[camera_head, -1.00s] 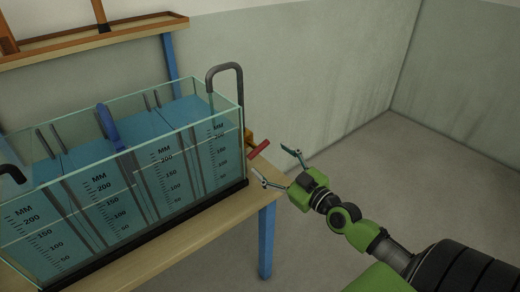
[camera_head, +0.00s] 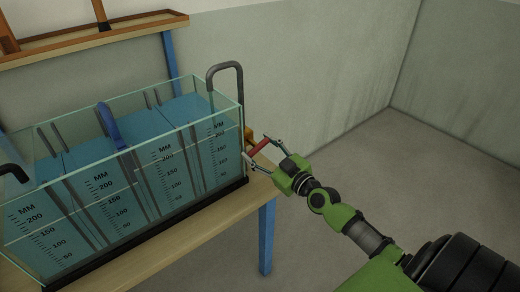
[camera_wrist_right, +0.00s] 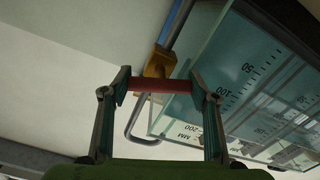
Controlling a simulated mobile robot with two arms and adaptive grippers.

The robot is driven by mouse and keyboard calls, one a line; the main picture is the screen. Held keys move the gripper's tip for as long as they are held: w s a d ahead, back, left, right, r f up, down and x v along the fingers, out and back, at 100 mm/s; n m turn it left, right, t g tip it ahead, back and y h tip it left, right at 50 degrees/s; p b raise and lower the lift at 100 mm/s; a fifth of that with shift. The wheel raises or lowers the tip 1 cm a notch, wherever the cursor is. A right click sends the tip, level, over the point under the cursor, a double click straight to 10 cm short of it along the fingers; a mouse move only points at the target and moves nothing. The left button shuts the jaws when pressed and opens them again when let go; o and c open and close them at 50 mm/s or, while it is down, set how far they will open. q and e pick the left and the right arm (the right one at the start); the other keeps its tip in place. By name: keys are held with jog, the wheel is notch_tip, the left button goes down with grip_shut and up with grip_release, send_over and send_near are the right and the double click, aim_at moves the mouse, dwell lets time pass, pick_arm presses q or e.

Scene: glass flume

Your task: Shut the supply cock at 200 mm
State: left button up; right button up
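The supply cock has a brass-orange body (camera_head: 248,134) and a red bar handle (camera_head: 259,147) at the right end of the glass flume. In the wrist view the body (camera_wrist_right: 160,63) sits behind the red handle (camera_wrist_right: 160,86), which lies crosswise between my fingers. My right gripper (camera_head: 257,147) has one finger at each end of the handle, and both appear to touch it. The flume (camera_head: 130,150) holds blue water, with MM scales on its front glass. The water in the right-hand section stands near the 200 mark; the exact level is too small to read. My left gripper is out of view.
The flume stands on a wooden table (camera_head: 190,222) with blue legs. A grey bent pipe (camera_head: 226,68) rises over its right end, and a blue upright piece (camera_head: 110,125) stands in the tank. A wooden shelf (camera_head: 100,38) is behind. The floor to the right is clear.

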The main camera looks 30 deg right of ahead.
jog(key=shift+m, duration=2)
jog(key=o, duration=1.1)
jog(key=shift+s+d, duration=0.2)
jog(key=shift+s, duration=2.8)
jog(key=shift+s+d, duration=0.2)
jog(key=shift+s, duration=2.8)
